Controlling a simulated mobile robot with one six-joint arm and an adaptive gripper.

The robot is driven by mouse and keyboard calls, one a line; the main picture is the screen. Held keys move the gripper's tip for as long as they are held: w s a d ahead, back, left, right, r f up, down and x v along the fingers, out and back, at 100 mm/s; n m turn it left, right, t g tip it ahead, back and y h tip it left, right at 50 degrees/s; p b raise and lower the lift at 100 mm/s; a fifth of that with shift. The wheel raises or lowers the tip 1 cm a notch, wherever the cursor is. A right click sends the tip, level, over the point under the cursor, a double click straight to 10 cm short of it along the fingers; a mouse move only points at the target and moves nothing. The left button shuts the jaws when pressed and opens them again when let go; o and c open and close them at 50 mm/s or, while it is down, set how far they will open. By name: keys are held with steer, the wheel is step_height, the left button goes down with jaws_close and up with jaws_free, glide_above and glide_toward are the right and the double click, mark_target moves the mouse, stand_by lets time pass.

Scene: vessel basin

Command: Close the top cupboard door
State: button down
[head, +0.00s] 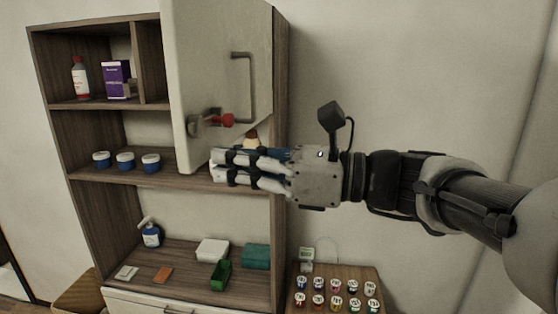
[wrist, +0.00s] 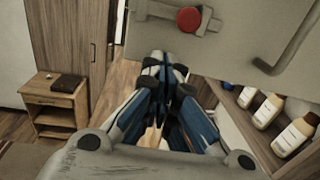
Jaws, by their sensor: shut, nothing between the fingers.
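The top cupboard door (head: 215,70) is a pale panel that stands open, swung out from the right side of the wooden cupboard (head: 280,120). It has a grey bar handle (head: 243,85) and a latch with a red knob (head: 227,120). In the wrist view the door (wrist: 235,45) fills the top right, with the red knob (wrist: 189,19) just above the fingers. My gripper (head: 213,165) is shut and empty. It is at the door's lower edge, below the latch, and its fingertips point left in the head view. I cannot tell whether it touches the door.
Shelves hold a white bottle (head: 80,77), a purple box (head: 117,79) and blue-lidded jars (head: 125,161). A small table with several vials (head: 336,299) stands right. White bottles (wrist: 293,137) sit behind the door.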

steer(key=shift+a, duration=0.4)
steer(key=shift+a, duration=0.15)
